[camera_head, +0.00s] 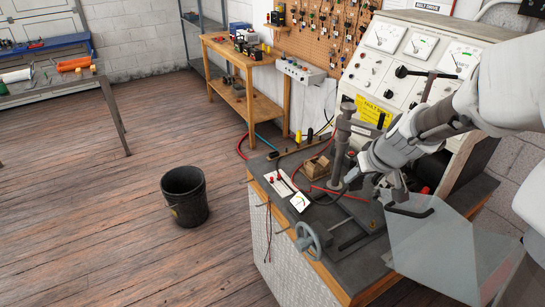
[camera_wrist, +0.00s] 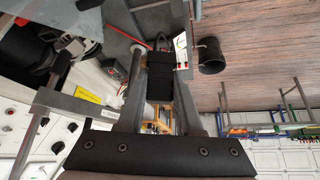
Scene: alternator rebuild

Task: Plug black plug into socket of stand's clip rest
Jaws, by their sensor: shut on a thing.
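My gripper (camera_head: 351,180) hangs low over the test stand's dark top, right of the upright grey post. In the wrist view, my gripper (camera_wrist: 160,72) is shut on a black block-shaped thing, which looks like the black plug (camera_wrist: 160,82). A dark cable loops from its far end. In the head view the plug is hidden by the gripper and arm.
A small meter (camera_head: 299,202) sits beside the clip rest. The grey post (camera_head: 341,150), a wooden box (camera_head: 315,167), a handwheel (camera_head: 308,237) and red and black leads crowd the top. A clear guard (camera_head: 440,245) stands at right. A black bucket (camera_head: 184,195) is on the floor.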

